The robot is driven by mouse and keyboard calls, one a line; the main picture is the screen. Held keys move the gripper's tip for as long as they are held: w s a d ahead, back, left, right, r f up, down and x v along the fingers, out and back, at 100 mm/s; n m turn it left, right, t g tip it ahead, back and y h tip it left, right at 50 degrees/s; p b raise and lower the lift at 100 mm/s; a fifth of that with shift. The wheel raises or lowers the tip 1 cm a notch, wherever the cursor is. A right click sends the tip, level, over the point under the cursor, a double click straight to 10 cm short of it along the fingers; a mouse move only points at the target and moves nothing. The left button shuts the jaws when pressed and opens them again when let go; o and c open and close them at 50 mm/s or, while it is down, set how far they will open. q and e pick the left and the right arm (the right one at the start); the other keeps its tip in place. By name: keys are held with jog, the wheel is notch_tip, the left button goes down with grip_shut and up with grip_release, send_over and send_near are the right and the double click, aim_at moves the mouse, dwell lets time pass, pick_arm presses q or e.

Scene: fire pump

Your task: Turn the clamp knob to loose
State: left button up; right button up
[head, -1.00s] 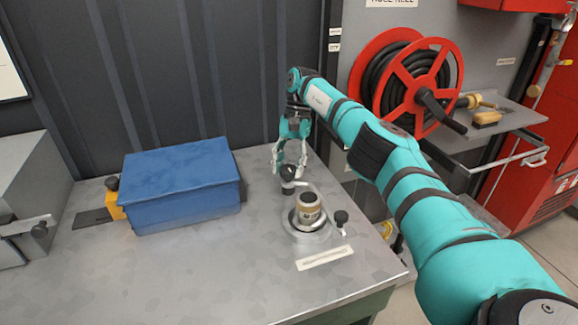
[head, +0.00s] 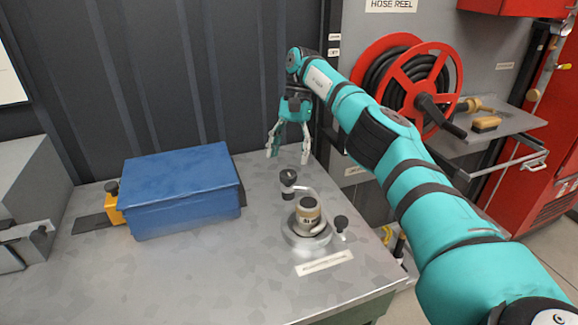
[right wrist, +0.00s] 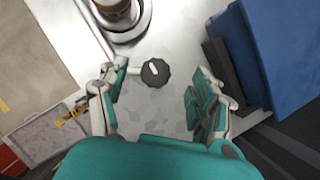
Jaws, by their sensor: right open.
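A clamp fixture stands on the metal bench, with a round metal base (head: 306,242) holding a tan and dark cylinder (head: 308,212). A bent metal arm carries a black knob (head: 288,177) at its back left end. In the right wrist view this knob (right wrist: 155,72) has a pale pointer mark and shows between the two spread fingers. My right gripper (head: 289,157) is open and empty, pointing down above and slightly behind the knob, apart from it. A second black knob (head: 341,222) sits at the right of the base. My left gripper is not in view.
A blue box (head: 185,190) stands left of the fixture. A grey machine (head: 25,190) is at the far left. A label plate (head: 324,263) lies in front of the fixture. A red hose reel (head: 412,85) and a side shelf (head: 500,130) are to the right. The bench front is clear.

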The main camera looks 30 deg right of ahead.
aim_at(289, 172)
jog(key=shift+r, duration=2.15)
jog(key=shift+f, duration=0.1)
